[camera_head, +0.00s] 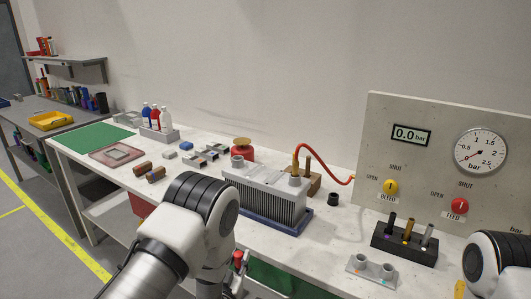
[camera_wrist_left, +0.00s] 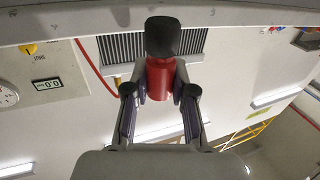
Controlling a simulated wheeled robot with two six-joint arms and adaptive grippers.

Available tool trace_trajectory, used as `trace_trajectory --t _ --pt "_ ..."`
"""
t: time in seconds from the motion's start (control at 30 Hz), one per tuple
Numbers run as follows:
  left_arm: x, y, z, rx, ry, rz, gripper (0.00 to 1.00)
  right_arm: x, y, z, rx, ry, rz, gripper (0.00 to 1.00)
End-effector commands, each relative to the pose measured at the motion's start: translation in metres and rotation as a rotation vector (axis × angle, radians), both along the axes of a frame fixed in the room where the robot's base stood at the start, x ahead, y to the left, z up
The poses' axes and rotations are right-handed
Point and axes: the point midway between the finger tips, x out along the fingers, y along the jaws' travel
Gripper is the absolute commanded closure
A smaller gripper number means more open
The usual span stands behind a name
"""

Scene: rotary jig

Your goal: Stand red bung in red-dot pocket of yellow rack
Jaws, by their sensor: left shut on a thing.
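My left gripper (camera_head: 238,276) is low in front of the bench's front edge in the head view, partly hidden by my arm. It is shut on the red bung (camera_head: 238,256). In the left wrist view the gripper (camera_wrist_left: 160,88) has its fingers on both sides of the bung (camera_wrist_left: 158,108), a red cylinder with a wide black end pointing away from the palm. A yellow tray-like thing (camera_head: 52,120) sits on the far left bench; I cannot tell whether it is the yellow rack. No red-dot pocket can be made out. My right gripper is out of view.
A finned grey block (camera_head: 262,199) stands on a blue base, with a red hose (camera_head: 328,172) to the gauge panel (camera_head: 430,145). A black block (camera_head: 403,243) with several pegs and a pale two-cup holder (camera_head: 370,272) stand at the right. A green mat (camera_head: 95,137) lies left.

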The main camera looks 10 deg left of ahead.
Motion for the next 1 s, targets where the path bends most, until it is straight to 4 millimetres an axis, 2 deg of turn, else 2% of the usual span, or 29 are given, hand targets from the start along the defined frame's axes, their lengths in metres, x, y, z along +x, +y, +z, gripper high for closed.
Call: trace_trajectory --t 0.17,0.3,0.4,0.5,0.63,1.0 --pt "0.062 0.002 0.07 -0.026 -0.015 -0.034 1.0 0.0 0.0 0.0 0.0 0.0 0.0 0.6" --pt "0.106 0.004 0.143 -0.022 -0.016 -0.074 1.0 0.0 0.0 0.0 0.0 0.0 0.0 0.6" --pt "0.124 0.007 0.187 -0.009 -0.014 -0.093 1.0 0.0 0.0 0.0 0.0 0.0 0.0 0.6" --pt "0.133 0.009 0.216 0.004 -0.01 -0.104 1.0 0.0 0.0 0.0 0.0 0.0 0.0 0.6" --pt "0.136 0.01 0.228 0.011 -0.005 -0.109 1.0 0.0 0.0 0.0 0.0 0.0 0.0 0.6" --pt "0.135 0.01 0.226 0.011 -0.003 -0.109 1.0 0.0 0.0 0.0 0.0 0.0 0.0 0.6"
